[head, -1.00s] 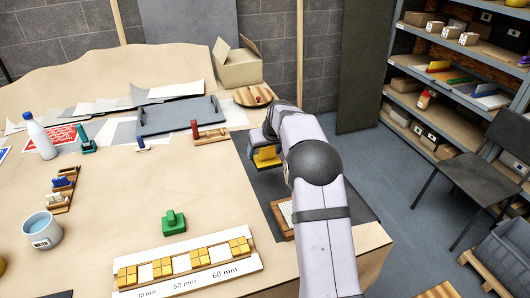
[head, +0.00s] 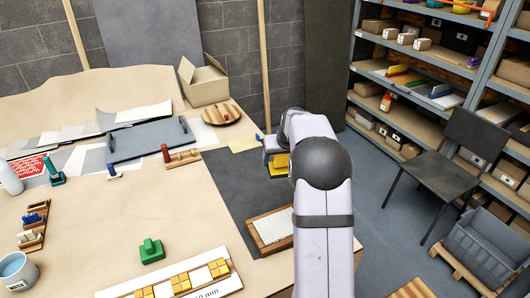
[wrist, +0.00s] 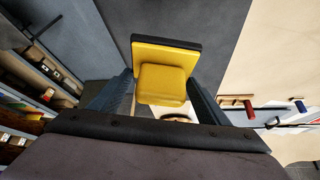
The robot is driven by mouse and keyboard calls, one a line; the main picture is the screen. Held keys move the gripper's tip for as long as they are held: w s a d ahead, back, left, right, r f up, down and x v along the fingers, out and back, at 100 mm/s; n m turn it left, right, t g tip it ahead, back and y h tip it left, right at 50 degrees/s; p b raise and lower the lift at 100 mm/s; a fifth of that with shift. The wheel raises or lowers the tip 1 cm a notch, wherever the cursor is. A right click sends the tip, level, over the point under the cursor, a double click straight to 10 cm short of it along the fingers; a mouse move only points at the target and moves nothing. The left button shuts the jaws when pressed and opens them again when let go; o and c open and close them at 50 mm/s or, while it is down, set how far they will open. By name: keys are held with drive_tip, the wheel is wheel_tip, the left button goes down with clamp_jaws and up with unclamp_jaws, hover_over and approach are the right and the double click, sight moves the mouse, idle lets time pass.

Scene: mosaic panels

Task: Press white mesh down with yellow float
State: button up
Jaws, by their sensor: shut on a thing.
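The white mesh (head: 274,229) lies in a shallow wooden-framed panel on the dark mat, near the table's right edge. My arm covers the panel's right end. My gripper (head: 277,152) is beyond the panel, toward the back, and apart from it. It is shut on the yellow float (head: 281,164), which shows just below the fingers. In the wrist view the yellow float (wrist: 162,84) sits between both fingers, with a dark edge along its plate. The mesh is not seen in the wrist view.
The dark mat (head: 235,185) has bare room left of the panel. A green block tool (head: 151,251) and a strip of yellow tiles (head: 180,284) are at the front. A red-handled tool on wood (head: 181,157) lies left of the mat. A chair (head: 470,150) stands right of the table.

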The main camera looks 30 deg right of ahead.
drive_tip(key=s+a+f+n+y, duration=0.3)
drive_tip(key=s+a+n, duration=0.2)
drive_tip(key=n, duration=0.1)
drive_tip(key=s+a+f+n+g+y+p, duration=0.1)
drive_tip(key=s+a+f+n+y, duration=0.1)
drive_tip(key=s+a+n, duration=0.3)
drive_tip(key=shift+s+a+f+n+g+y, duration=0.4)
drive_tip(key=shift+f+n, duration=0.2)
drive_tip(key=shift+f, duration=0.2)
drive_tip(key=shift+f+b, duration=0.75)
drive_tip(key=shift+f, duration=2.25)
drive_tip(key=shift+f+b, duration=0.55)
drive_tip(key=shift+b, duration=0.15)
drive_tip(key=shift+r, duration=0.1)
